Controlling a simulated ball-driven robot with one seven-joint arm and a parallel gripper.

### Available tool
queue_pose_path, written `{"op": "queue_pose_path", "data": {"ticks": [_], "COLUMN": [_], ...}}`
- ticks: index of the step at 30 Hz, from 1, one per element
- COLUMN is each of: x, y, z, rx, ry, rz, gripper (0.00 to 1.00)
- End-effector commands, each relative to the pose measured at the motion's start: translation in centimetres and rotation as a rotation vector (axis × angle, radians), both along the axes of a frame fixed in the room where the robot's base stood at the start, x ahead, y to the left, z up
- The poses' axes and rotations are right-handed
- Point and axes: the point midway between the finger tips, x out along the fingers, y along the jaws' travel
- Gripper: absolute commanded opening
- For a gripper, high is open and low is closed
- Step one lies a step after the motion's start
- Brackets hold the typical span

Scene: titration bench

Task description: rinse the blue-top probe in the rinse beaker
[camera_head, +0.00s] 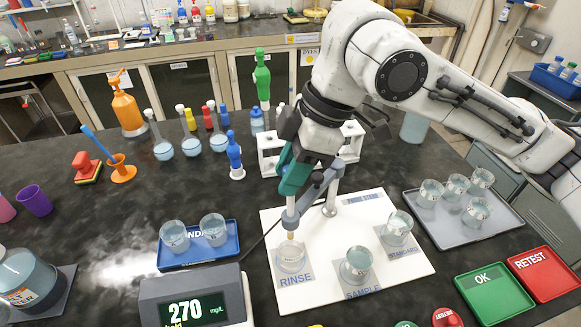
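The rinse beaker (291,258) stands on the white mat (418,266) over its RINSE label. A slim grey probe (290,222) with a pale tip hangs upright over this beaker. Its tip is at or just above the beaker's mouth; I cannot tell whether it is inside. A teal-blue piece (295,178) shows at the probe's top. My gripper (304,178) comes down from above and is right at the probe's top. Its fingertips are partly hidden, so its grip is unclear. A grey stand arm (326,180) and post (330,207) are close on the right.
The sample beaker (356,265) and standard beaker (397,228) stand on the mat. A blue tray (228,248) holds two beakers at the left. A grey tray (484,228) with several beakers stands right.

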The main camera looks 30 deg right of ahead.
Motion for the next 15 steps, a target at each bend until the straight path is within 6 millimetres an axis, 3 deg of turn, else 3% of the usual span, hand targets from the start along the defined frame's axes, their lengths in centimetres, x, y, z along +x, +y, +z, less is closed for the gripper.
{"op": "queue_pose_path", "data": {"ticks": [10,15], "x": [0.01,0.00], "y": [-0.01,-0.01], "z": [0.02,0.03], "rx": [0.000,0.000], "ry": [0.000,0.000], "rz": [0.000,0.000], "gripper": [0.00,0.00]}}
